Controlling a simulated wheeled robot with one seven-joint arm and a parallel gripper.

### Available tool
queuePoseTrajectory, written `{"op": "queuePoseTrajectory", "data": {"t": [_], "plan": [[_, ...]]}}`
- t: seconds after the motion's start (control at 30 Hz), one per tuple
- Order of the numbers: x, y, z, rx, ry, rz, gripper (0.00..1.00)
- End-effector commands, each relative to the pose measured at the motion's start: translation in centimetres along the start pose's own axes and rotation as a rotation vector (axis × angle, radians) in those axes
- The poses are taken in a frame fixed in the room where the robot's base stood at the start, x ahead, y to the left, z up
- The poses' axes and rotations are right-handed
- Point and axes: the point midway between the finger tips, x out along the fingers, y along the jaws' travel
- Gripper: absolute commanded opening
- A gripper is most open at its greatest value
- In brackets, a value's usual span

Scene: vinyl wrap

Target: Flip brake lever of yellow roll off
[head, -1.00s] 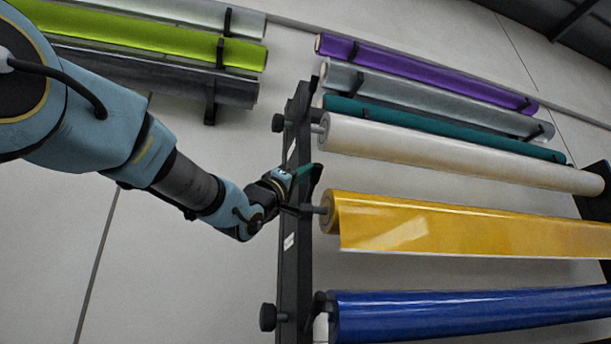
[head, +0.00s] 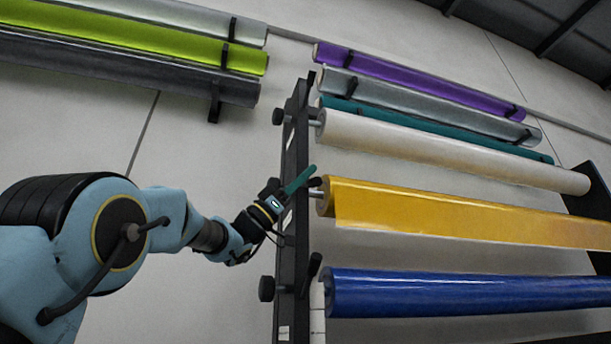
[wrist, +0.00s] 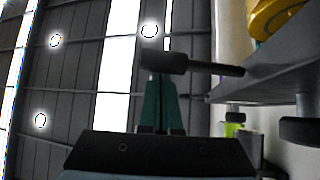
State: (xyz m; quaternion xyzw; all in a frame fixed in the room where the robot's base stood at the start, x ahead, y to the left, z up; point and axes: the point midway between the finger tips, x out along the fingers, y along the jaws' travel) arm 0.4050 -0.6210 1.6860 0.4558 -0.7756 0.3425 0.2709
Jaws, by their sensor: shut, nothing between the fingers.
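The yellow roll (head: 430,212) hangs on the black rack post (head: 291,240), with a loose flap along its front. My gripper (head: 300,181) has its teal fingers shut and empty, pointing up and right in front of the post, beside the yellow roll's left end. The yellow roll's black brake lever (head: 316,183) shows partly behind the fingers; its exact angle is hard to tell. In the wrist view, the shut fingers (wrist: 161,100) point at the lever (wrist: 190,64), which lies across just past their tips. Whether they touch it I cannot tell.
A white roll (head: 440,150) is above and a blue roll (head: 460,292) below, with their own black levers (head: 308,88) (head: 312,268) on the post. Round black knobs (head: 267,288) stick out left of the post. Green and grey rolls hang on the wall at upper left.

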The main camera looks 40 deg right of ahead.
Motion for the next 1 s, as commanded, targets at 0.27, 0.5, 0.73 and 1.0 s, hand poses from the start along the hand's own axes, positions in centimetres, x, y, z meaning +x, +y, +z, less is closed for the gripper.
{"op": "queuePoseTrajectory", "data": {"t": [0.27, 0.5, 0.73, 1.0], "plan": [[-1.6, -0.2, 1.3, 0.136, -0.001, 0.158, 0.0], [-2.3, -0.3, 1.8, 0.159, 0.001, 0.185, 0.0], [-2.6, -0.5, 2.1, 0.157, 0.0, 0.184, 0.0], [-2.7, -0.5, 2.3, 0.156, -0.001, 0.183, 0.0]]}}
